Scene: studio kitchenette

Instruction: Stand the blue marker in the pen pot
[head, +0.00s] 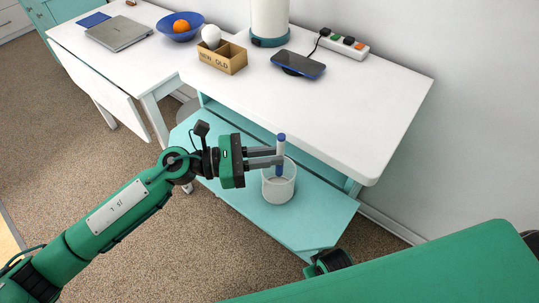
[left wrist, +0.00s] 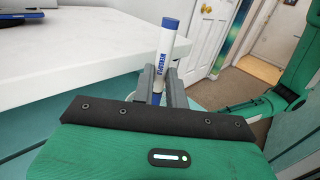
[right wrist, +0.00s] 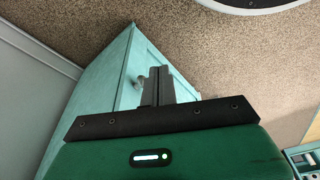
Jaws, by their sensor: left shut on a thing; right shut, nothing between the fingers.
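The blue marker (head: 281,148) is white with a blue cap and a blue lower end. It stands upright between the fingers of my left gripper (head: 280,156), which is shut on it; it also shows in the left wrist view (left wrist: 166,50). The pen pot (head: 278,187) is a whitish round cup on the teal lower shelf, right below the gripper. The marker's lower end overlaps the pot's opening in the head view; I cannot tell how deep it is. My right gripper (right wrist: 158,86) is shut and empty, in front of a teal cabinet.
The white tabletop (head: 370,105) overhangs the teal shelf (head: 300,228) close behind the pot. The teal cabinet (right wrist: 115,85) has a knob.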

